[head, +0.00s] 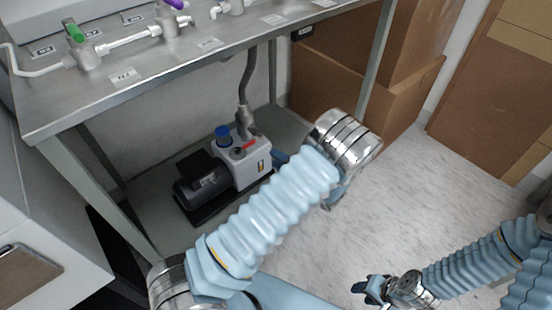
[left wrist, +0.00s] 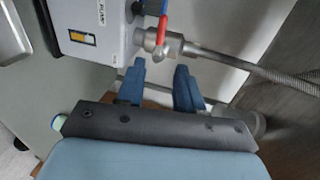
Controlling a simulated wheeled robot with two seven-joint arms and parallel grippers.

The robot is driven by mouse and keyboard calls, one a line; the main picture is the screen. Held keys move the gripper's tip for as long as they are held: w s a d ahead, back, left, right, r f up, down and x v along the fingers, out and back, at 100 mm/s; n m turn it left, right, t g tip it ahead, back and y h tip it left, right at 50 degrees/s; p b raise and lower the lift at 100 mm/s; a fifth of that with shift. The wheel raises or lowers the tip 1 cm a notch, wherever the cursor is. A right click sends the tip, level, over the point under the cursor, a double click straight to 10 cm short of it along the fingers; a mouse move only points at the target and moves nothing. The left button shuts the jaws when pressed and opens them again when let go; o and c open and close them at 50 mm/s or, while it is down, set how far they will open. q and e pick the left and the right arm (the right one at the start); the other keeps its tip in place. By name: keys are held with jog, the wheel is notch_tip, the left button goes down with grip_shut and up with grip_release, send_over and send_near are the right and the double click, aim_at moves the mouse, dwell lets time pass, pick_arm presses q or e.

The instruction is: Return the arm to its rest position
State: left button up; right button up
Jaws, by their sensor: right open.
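The vacuum pump (head: 252,165), a light grey box with a black motor (head: 200,185), a blue cap (head: 223,135) and a red handle (head: 250,144), sits on the lower shelf under the bench. My left gripper (head: 280,158) is beside the pump, mostly hidden behind my arm's metal wrist. In the left wrist view, its blue fingers (left wrist: 160,72) are apart with nothing between them. The red valve handle (left wrist: 162,28) and metal hose fitting (left wrist: 165,45) lie just beyond the fingertips; contact is not visible. My right gripper (head: 372,288) is open and empty, low over the floor.
The steel bench (head: 190,60) carries valves and labels above the pump. A flexible hose (head: 246,75) rises from the pump to the bench. Cardboard boxes (head: 400,95) stand behind the bench leg. The floor (head: 420,185) between my arms is clear.

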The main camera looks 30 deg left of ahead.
pick_arm(q)
jog(key=s+d+f+n+h, duration=0.1)
jog(key=s+d+f+h, duration=0.15)
jog(key=f+h, duration=0.35)
jog(key=s+d+f+n+h, duration=0.1)
jog(key=s+f+h, duration=0.25)
jog(key=f, duration=0.45)
jog(key=s+d+n+g+h, duration=0.4)
jog(key=s+d+h, duration=0.5)
jog(key=s, duration=0.7)
jog(key=d+g, duration=0.1)
jog(key=d, duration=0.2)
jog(key=shift+d, duration=0.3)
jog(key=shift+f, duration=0.1)
